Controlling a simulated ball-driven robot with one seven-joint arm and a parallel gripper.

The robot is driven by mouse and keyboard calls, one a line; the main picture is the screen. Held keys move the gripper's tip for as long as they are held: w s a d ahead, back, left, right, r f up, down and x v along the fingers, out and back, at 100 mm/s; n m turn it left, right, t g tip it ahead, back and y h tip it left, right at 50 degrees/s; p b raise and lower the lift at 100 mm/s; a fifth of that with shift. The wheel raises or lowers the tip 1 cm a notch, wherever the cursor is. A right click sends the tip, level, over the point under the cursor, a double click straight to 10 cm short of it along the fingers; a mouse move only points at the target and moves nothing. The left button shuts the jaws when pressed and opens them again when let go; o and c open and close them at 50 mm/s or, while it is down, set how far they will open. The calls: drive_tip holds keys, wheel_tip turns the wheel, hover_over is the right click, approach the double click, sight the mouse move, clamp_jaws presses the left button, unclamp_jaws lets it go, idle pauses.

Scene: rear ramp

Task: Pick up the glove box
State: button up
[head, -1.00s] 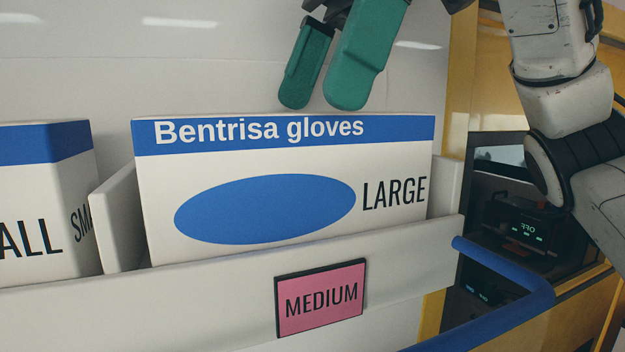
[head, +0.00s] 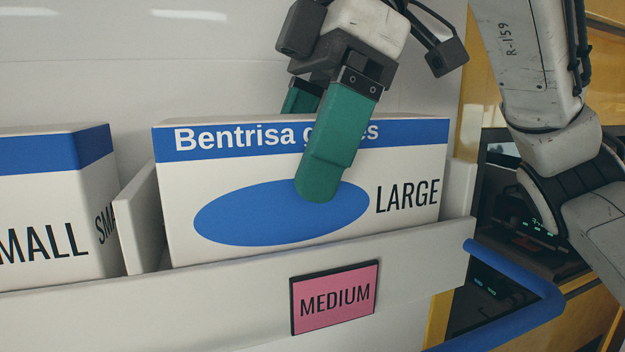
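The glove box (head: 240,185) is white with a blue top band reading "Bentrisa gloves", a blue oval and the word LARGE. It stands upright in a white bin whose front wall (head: 210,290) carries a pink MEDIUM label (head: 335,298). My gripper (head: 312,150) has green fingers and comes down from above over the box. One finger lies in front of the box's front face, its tip over the oval. The other goes behind the top edge, and its tip is hidden. The fingers are spread with the box between them; I cannot see whether they touch it.
A second white and blue box marked SMALL (head: 60,200) stands at the left, past a white divider (head: 140,220). A blue rail (head: 515,322) runs at the lower right. A dark device with lit green digits (head: 540,225) sits behind my arm. A wall stands behind the boxes.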

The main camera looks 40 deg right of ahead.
drive_tip(key=c, duration=1.1)
drive_tip(key=shift+r, duration=0.2)
